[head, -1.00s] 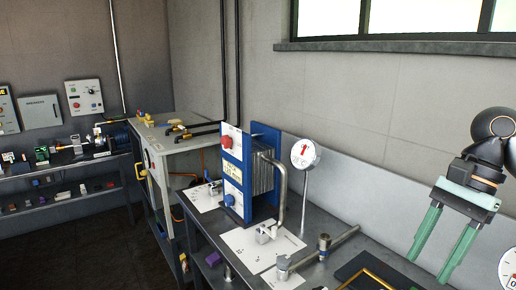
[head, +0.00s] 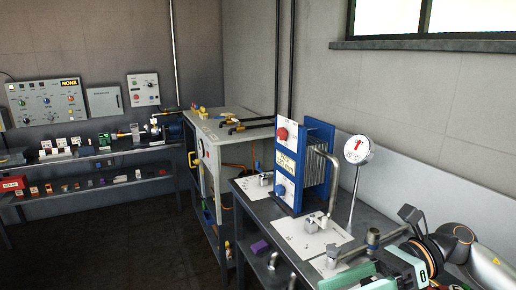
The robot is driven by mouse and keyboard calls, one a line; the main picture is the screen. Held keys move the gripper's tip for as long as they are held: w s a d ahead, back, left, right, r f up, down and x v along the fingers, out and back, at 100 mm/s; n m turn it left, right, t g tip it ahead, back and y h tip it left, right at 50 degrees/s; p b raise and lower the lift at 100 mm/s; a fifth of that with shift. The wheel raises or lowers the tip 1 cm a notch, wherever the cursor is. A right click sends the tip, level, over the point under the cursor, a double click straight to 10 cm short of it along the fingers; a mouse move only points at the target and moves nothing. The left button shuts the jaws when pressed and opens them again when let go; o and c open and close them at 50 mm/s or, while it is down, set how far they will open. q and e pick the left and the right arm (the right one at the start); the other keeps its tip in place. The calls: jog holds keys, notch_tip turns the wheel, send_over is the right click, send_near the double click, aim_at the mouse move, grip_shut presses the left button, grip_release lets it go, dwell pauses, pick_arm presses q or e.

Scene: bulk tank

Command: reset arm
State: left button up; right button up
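My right arm comes in at the lower right. Its gripper (head: 347,277) is low over the front of the metal bench, with green finger parts and a dark body partly cut off by the bottom edge. I cannot tell how far apart its fingertips are, and I see nothing clearly held. My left gripper is not in view.
The bench (head: 262,213) carries a blue-framed plate unit (head: 316,160), a round dial gauge (head: 357,150) on a stem and pipe pieces beside my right arm. A white cabinet (head: 212,150) and shelves (head: 95,192) stand farther left. The dark floor (head: 110,250) is clear at lower left.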

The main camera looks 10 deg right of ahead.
jog(key=w+a+f+m+t+y, duration=0.25)
jog(key=m+t, duration=0.25)
jog(key=m, duration=0.3)
jog(key=w+a+f+m+t+y, duration=0.1)
jog(key=w+f+m+t+y, duration=0.15)
jog(key=m+t, duration=0.35)
jog(key=w+d+f+m+t+h+b, duration=0.2)
jog(key=f+m+t+h, duration=0.5)
jog(key=f+m+h, duration=1.05)
jog(key=s+d+f+m+g, duration=0.1)
jog(key=s+f+m+g, duration=0.7)
jog(key=s+f+m, duration=0.8)
notch_tip(320, 180, down, 4)
jog(key=shift+s+d+f+m+h, duration=0.1)
jog(key=shift+s+d+m+h, duration=0.05)
jog(key=shift+s+m+h, duration=0.15)
